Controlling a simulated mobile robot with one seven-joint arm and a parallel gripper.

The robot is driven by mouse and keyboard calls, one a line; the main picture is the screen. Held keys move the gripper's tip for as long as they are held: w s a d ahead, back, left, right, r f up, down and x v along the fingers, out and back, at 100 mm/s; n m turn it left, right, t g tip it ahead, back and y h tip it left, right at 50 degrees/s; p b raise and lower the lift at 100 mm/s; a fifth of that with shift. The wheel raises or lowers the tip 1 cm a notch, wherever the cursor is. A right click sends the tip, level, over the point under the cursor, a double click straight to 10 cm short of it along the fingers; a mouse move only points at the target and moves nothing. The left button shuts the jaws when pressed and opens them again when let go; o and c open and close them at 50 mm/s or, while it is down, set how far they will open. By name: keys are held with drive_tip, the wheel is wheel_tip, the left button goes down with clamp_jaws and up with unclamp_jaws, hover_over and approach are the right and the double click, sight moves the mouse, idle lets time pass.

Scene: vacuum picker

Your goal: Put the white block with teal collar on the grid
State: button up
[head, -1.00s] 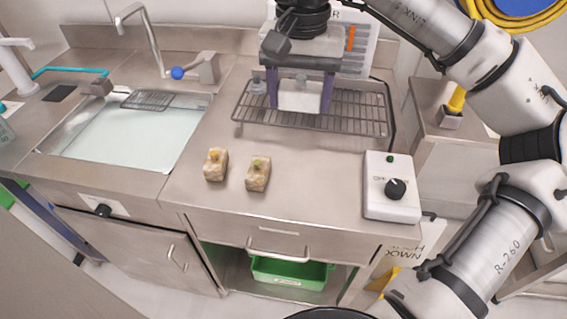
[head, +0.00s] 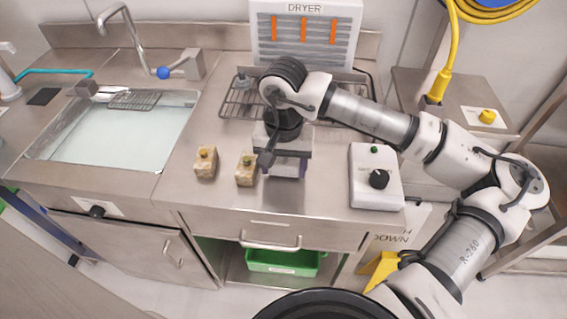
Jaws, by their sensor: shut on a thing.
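My gripper (head: 286,168) is low over the front of the steel counter, just right of the right-hand tan block. Its purple fingers are shut on a block. That block is hidden now, but a white block showed between the fingers a second ago. I cannot make out a teal collar on it. The wire rack (head: 236,103) lies at the back of the counter, partly hidden by my arm. A small grey-white block (head: 241,80) with a knob stands at its left end. A smaller wire grid (head: 135,100) lies at the sink's back edge.
Two tan blocks with yellowish knobs, the left (head: 205,162) and the right (head: 246,170), stand on the counter. A white control box (head: 376,178) with a black dial is at right. The dryer (head: 304,40) stands behind the rack. The sink (head: 110,135) is at left.

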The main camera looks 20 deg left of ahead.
drive_tip(key=shift+f, duration=0.3)
drive_tip(key=shift+f+b, duration=0.25)
drive_tip(key=shift+b, duration=0.1)
drive_tip(key=o, duration=0.7)
drive_tip(key=shift+r, duration=0.1)
drive_tip(key=shift+r, duration=0.1)
